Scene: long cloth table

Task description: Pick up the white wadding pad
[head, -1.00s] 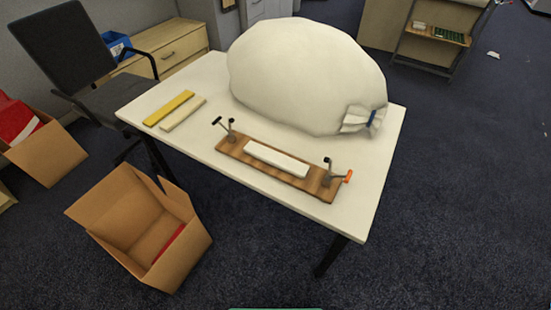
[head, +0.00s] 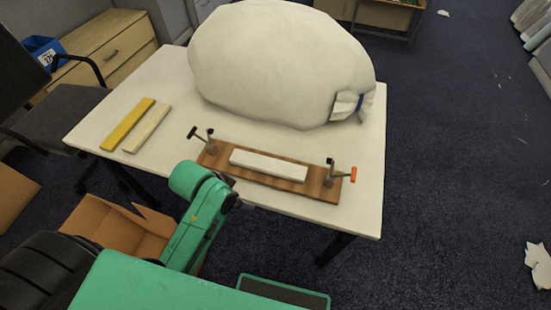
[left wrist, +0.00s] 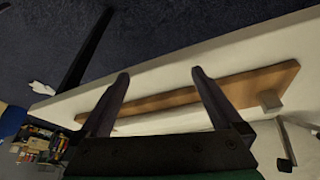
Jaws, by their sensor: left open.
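The white wadding pad (head: 268,165) is a long pale strip lying flat on a brown wooden board (head: 318,186) on the white table. In the left wrist view part of it shows as a white band (left wrist: 168,122) beside the board (left wrist: 262,85), partly hidden by my gripper. My left gripper (left wrist: 160,74) is open, its two dark fingers spread over the board area with nothing between them. In the head view my green left arm reaches to the table's front edge, just left of the board, and the fingers are mostly hidden. My right gripper is not in view.
Metal clamps stand at the board's left (head: 203,138) and right (head: 340,172) ends. A big white tied bag (head: 280,65) fills the table behind. A yellow strip (head: 128,124) and cream strip (head: 146,128) lie left. An open cardboard box (head: 115,225) is below the table.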

